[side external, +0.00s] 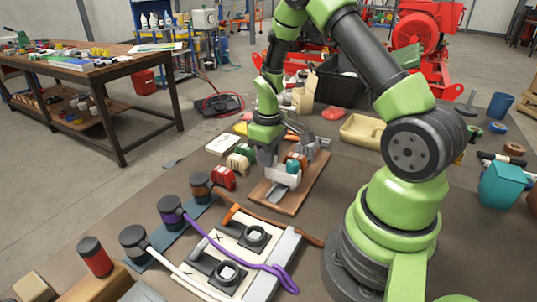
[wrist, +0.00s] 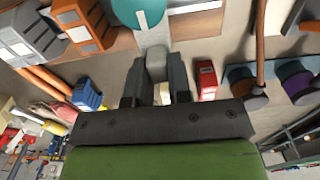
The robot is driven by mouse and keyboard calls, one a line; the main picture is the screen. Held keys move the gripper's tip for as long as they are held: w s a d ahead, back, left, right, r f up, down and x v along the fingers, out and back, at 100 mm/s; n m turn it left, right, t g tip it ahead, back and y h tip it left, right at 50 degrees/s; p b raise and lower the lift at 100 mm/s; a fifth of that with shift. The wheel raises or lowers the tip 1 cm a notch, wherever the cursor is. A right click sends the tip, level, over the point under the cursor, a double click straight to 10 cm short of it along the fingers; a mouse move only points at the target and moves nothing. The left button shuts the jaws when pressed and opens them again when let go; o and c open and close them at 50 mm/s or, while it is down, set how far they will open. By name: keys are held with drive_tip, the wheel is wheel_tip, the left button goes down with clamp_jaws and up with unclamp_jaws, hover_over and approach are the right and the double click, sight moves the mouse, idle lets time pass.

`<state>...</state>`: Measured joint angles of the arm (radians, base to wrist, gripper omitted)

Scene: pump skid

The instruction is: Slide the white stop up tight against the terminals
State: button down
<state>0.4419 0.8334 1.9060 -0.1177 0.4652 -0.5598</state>
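The white stop (side external: 282,180), with a teal part on it, sits on the metal rail of a wooden board (side external: 310,187). In the wrist view its teal part (wrist: 140,13) is at top centre. The orange terminal (side external: 298,159) stands farther along the rail, with grey terminals (side external: 308,146) beyond; the orange (wrist: 80,22) and grey (wrist: 27,36) ones show at upper left in the wrist view. A gap separates stop and orange terminal. My gripper (wrist: 160,62) is down at the stop, its fingers a little apart with a pale grey piece between them. Whether they press on it is unclear.
A red block (side external: 221,177) and a green-and-cream block (side external: 238,163) stand left of the board. In front are a panel with a purple cable (side external: 232,262) and dark-capped plugs. A beige tray (side external: 361,131) and black crate (side external: 340,82) are behind. Bare rail (side external: 277,191) runs toward the front.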

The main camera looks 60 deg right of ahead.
drive_tip(key=d, duration=0.8)
drive_tip(key=c, duration=1)
unclamp_jaws()
drive_tip(key=shift+c, duration=0.2)
drive_tip(key=shift+a, duration=0.1)
wheel_tip(320, 180, up, 10)
